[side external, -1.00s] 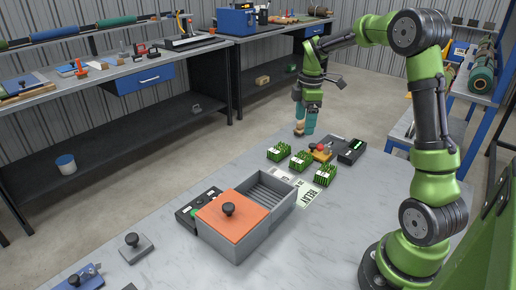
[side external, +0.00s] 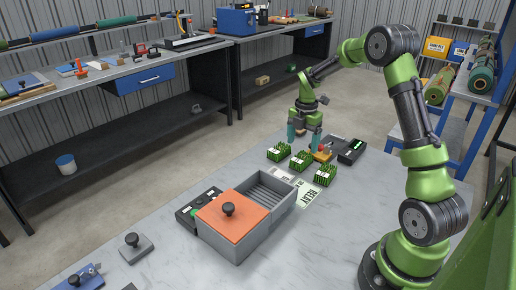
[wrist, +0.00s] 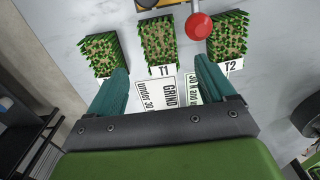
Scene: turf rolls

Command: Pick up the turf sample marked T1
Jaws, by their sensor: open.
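Three green turf samples stand in a row on the pale bench. The middle one (wrist: 160,42) has the label T1 at its near edge in the wrist view, and is also the middle one (side external: 301,162) in the side view. The right one (wrist: 228,36) is labelled T2; the left one (wrist: 100,52) has a label partly hidden by a finger. My gripper (side external: 304,139) is open and empty, above the row in the side view. In the wrist view my gripper's (wrist: 162,68) teal fingers appear on either side of the T1 label.
A red knob (wrist: 200,26) rises close behind T1, between it and T2. Printed cards (wrist: 160,96) lie in front of the samples. A black device (side external: 352,150) sits at the bench's far end.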

